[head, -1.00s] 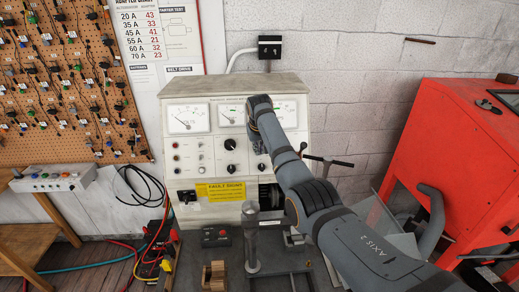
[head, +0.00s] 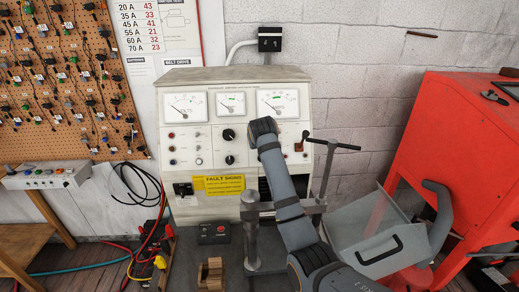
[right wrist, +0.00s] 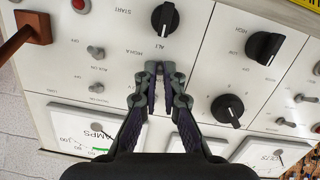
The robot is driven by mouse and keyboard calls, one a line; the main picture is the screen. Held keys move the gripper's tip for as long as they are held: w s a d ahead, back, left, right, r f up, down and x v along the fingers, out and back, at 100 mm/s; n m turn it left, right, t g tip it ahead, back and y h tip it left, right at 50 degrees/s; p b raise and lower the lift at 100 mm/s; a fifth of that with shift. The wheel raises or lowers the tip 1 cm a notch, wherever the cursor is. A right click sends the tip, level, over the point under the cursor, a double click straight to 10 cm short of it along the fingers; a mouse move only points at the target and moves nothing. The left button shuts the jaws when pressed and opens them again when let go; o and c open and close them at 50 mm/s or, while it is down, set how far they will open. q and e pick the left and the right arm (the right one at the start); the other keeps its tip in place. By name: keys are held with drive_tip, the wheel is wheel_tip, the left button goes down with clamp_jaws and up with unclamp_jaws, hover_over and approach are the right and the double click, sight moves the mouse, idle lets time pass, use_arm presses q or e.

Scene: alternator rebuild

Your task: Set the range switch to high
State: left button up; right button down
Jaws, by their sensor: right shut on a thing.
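The grey tester panel (head: 215,135) stands against the wall, with three meters above rows of switches and knobs. My right gripper is at its right half in the head view, where my own wrist hides the fingertips. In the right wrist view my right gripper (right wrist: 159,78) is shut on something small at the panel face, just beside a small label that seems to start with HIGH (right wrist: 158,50). The fingertips hide the gripped part, apparently a toggle, so its setting cannot be read. A black knob (right wrist: 165,17) is beyond the fingertips. My left gripper is out of view.
Two black knobs (right wrist: 264,47) (right wrist: 228,110) are right of the fingers in the wrist view; toggles (right wrist: 95,52) and a red-brown lever (right wrist: 30,35) are left. A metal fixture (head: 252,235) stands on the bench before the panel. A red cabinet (head: 460,160) is at right.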

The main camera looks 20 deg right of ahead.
drive_tip(key=shift+s+f+t+b, duration=0.15)
drive_tip(key=shift+f+t+b, duration=0.15)
drive_tip(key=shift+t+b, duration=0.5)
drive_tip(key=c, duration=1.5)
unclamp_jaws()
drive_tip(key=shift+a+r, duration=0.1)
drive_tip(key=shift+v, duration=6)
drive_tip(key=shift+a, duration=0.1)
